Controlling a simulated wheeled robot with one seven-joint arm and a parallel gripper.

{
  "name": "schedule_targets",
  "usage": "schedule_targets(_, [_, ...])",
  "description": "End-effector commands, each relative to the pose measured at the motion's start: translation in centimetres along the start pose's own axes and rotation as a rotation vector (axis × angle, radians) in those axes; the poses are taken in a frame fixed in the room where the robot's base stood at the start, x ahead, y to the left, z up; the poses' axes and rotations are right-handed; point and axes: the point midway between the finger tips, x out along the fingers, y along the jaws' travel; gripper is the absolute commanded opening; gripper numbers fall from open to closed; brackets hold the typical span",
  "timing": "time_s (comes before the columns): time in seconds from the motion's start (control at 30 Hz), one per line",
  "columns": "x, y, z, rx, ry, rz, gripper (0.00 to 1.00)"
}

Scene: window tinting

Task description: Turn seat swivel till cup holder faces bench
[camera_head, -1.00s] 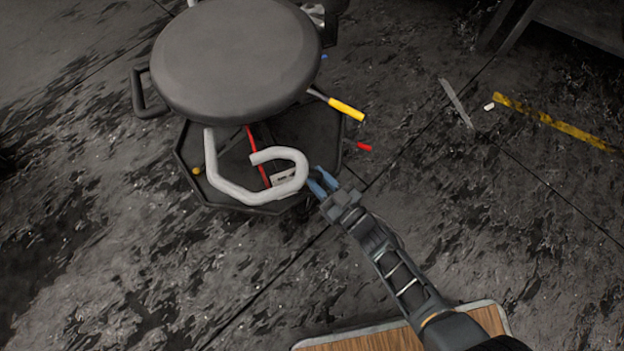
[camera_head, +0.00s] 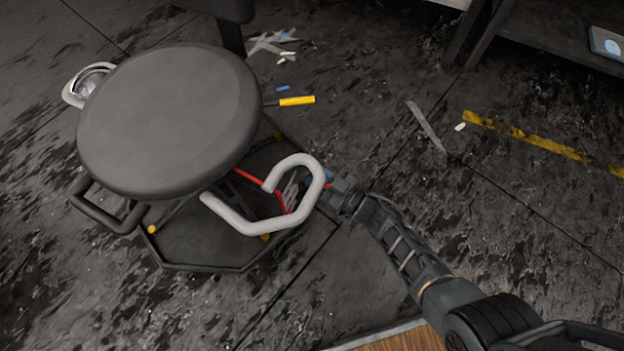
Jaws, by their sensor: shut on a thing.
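The round dark grey seat (camera_head: 170,120) stands at the left above a dark octagonal base tray (camera_head: 195,255). A silver cup holder (camera_head: 90,83) sticks out from its upper left rim, away from the dark bench (camera_head: 565,40) at the top right. A black loop handle (camera_head: 105,207) is at the seat's lower left. A thick white curved handle (camera_head: 235,220) extends from its lower right side. My gripper (camera_head: 326,178) is shut on the outer right bend of the white handle; its fingertips are partly hidden there.
A yellow-handled tool (camera_head: 297,101) shows beyond the seat's right edge. Scraps (camera_head: 272,42) lie on the floor behind. A grey strip (camera_head: 426,127) and yellow floor tape (camera_head: 540,137) lie right. A wooden board (camera_head: 400,340) is at the bottom edge. The floor at lower left is clear.

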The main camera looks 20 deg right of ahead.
Motion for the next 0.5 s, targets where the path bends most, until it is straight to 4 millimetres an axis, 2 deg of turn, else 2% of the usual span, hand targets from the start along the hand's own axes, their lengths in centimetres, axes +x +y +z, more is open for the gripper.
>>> schedule_targets(0.5, [0.46, 0.74, -0.06, 0.0, 0.0, 0.003, 0.0])
